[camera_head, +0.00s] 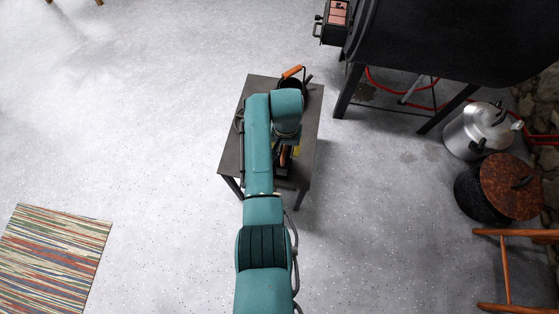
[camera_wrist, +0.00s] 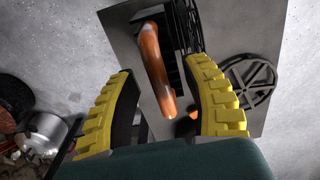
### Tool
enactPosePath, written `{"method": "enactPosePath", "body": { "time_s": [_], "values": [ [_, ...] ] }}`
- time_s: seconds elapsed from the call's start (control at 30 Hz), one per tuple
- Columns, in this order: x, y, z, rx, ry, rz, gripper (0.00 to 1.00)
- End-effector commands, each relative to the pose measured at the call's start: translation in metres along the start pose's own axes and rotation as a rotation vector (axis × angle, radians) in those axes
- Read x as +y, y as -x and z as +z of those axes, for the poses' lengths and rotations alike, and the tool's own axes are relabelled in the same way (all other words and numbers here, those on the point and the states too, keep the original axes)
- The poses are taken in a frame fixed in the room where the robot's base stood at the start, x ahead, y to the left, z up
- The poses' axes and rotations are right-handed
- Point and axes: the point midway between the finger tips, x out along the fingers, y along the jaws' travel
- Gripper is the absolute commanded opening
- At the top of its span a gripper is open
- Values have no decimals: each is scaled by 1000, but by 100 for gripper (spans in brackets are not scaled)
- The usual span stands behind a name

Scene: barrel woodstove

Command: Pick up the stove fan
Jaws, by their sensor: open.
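A small dark table (camera_head: 228,160) stands below my arm. In the wrist view an item with a curved orange-brown handle (camera_wrist: 152,60) and a black body lies between the fingers of my gripper (camera_wrist: 161,68). Black slatted or wire parts (camera_wrist: 186,25) show beside it. I cannot tell clearly which of these is the stove fan. My gripper is open, with yellow ribbed fingers on either side of the handle; contact is not visible. In the head view, my arm hides most of this item, and only an orange bit (camera_head: 284,158) shows.
A round black spoked piece (camera_wrist: 250,82) lies on the table. A dark pot with an orange handle (camera_head: 292,72) stands at its far end. The black stove (camera_head: 440,40), a silver kettle (camera_head: 470,135) and a lidded pot (camera_head: 480,195) are right.

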Motion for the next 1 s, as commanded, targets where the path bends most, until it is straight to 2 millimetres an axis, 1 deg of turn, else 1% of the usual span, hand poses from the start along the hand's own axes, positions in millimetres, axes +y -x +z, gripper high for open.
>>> {"method": "enactPosePath", "body": {
  "time_s": [0.17,0.27,0.3,0.43,0.8,0.87,0.97,1.0],
  "values": [
    [0,2,0,1,0,0,48],
    [0,2,0,1,0,0,32],
    [0,2,0,1,0,0,24],
    [0,1,0,1,0,0,0],
    [0,5,-2,6,0,-1,0],
    [0,11,-2,7,0,-1,0],
    [0,29,-2,8,0,-1,0],
    [0,39,-2,8,0,-1,0]
  ]
}}
